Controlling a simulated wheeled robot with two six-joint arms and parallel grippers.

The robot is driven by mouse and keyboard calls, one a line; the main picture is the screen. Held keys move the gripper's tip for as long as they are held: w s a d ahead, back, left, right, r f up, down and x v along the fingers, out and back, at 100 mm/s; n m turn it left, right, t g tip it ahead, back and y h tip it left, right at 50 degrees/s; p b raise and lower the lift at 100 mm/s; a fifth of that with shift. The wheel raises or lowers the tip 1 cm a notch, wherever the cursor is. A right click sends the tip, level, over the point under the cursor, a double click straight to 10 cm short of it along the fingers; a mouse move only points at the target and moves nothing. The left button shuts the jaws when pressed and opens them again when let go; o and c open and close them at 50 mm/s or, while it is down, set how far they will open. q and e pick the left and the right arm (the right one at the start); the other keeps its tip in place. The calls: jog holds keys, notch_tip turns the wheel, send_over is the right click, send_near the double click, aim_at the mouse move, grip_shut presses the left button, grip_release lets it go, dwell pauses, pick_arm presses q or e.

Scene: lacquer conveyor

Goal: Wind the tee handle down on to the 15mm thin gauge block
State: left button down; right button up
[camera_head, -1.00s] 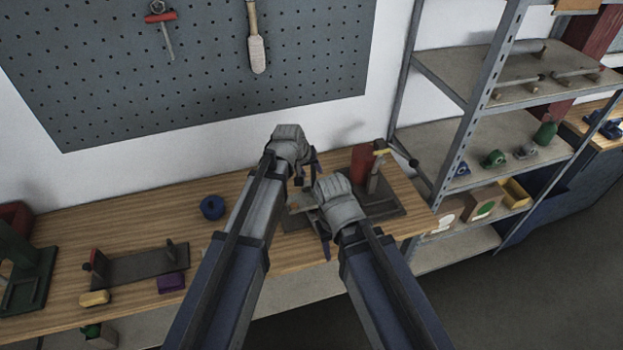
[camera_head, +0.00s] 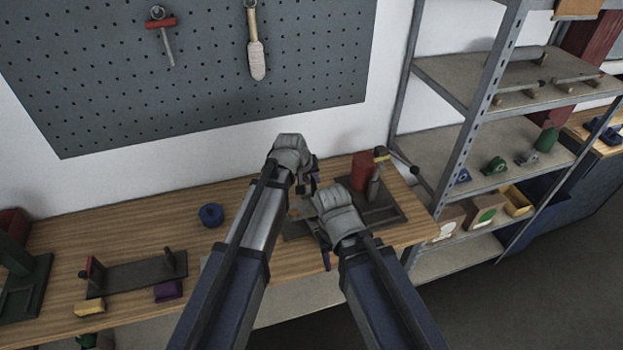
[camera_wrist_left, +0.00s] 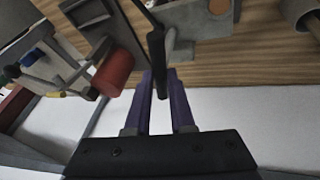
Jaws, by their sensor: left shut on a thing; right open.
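My left gripper (camera_head: 308,180) is over the bench at a dark fixture (camera_head: 400,216). In the left wrist view its purple fingers (camera_wrist_left: 160,95) are shut on a slim black bar (camera_wrist_left: 156,45), which looks like part of the tee handle. A grey block-like part (camera_wrist_left: 180,48) shows just beyond the bar; I cannot tell if it is the 15mm thin gauge block. My right gripper (camera_head: 326,246) is open, lower and nearer, by the fixture's front left. My grippers and arms hide much of the fixture in the head view.
A red cylinder (camera_head: 362,172) and a post with a black-knobbed lever (camera_head: 400,159) stand beside my grippers. Metal shelving (camera_head: 470,110) rises at right.

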pick_arm(q)
jog(key=shift+m, duration=0.3)
jog(key=m, duration=0.1)
jog(key=m+h, duration=0.1)
jog(key=m+g, duration=0.1)
jog(key=shift+w+a+m+h, duration=0.25)
jog(key=shift+m+h, duration=0.05)
jog(key=m, duration=0.1)
jog(key=m+g, duration=0.1)
jog(key=m, duration=0.1)
jog(key=m+g+h, duration=0.1)
jog(key=shift+w+m, duration=0.25)
jog(key=shift+m, duration=0.05)
jog(key=shift+w+m+g, duration=0.15)
jog(key=shift+m+g, duration=0.8)
jog(key=shift+m, duration=1.1)
jog(key=shift+w+m+g, duration=0.15)
jog(key=shift+m+g, duration=0.8)
jog(key=shift+m, duration=1.4)
jog(key=c, duration=0.8)
grip_release()
jog(key=shift+o, duration=0.2)
